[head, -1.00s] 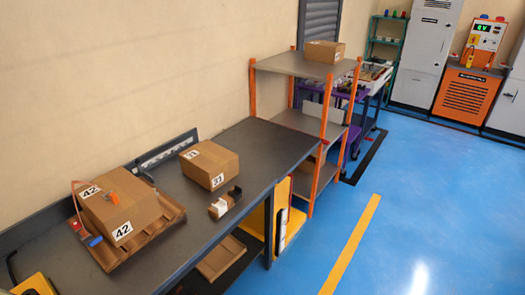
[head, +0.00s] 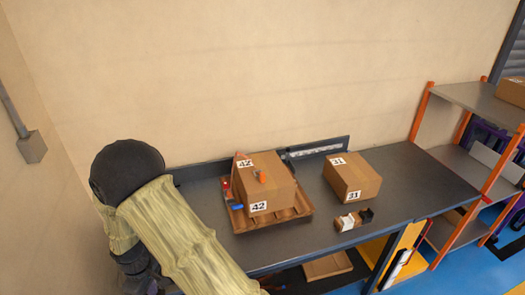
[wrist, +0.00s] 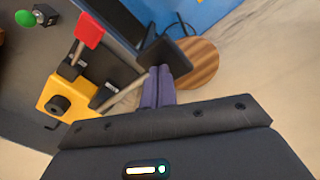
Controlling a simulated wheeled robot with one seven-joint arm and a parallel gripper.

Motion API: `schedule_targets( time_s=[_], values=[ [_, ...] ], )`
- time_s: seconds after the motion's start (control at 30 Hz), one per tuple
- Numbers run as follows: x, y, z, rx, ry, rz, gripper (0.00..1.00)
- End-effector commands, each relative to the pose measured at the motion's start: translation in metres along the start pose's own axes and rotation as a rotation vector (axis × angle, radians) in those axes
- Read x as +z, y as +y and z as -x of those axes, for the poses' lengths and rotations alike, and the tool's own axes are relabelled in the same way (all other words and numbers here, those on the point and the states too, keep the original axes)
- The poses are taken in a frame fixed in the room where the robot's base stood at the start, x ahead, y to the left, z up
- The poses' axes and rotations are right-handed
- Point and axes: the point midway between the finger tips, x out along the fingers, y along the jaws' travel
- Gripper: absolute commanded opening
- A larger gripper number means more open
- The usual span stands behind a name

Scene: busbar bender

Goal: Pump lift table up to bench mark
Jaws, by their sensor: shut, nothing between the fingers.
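My gripper (wrist: 160,85) shows in the wrist view with its fingers together and nothing visible between them. In the head view my arm reaches down at the left and the gripper is out of sight. The grey bench (head: 330,215) runs along the wall. I cannot make out the lift table or a bench mark for certain. In the wrist view a yellow block (wrist: 62,100) with a black knob lies left of the fingers, near a lever with a red grip (wrist: 89,30). A pale rod (wrist: 125,97) ends close to the fingers; contact is unclear.
On the bench are a box marked 42 (head: 267,186) on a wooden tray (head: 298,212) and a box marked 31 (head: 355,178). An orange-post shelf (head: 417,112) stands at the right. The wrist view shows a round wooden disc (wrist: 198,65) and a green button (wrist: 25,18).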

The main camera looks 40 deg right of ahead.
Motion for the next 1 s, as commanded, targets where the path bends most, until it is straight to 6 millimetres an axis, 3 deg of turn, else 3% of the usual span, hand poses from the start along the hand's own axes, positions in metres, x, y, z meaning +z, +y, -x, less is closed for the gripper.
schedule_targets(
  time_s=[0.33, 1.0],
  values=[
    [0.0, 0.0, 0.035, 0.0, 0.0, 0.0, 0.0],
    [0.0, 0.0, 0.034, 0.0, 0.0, 0.0, 0.0]
  ],
)
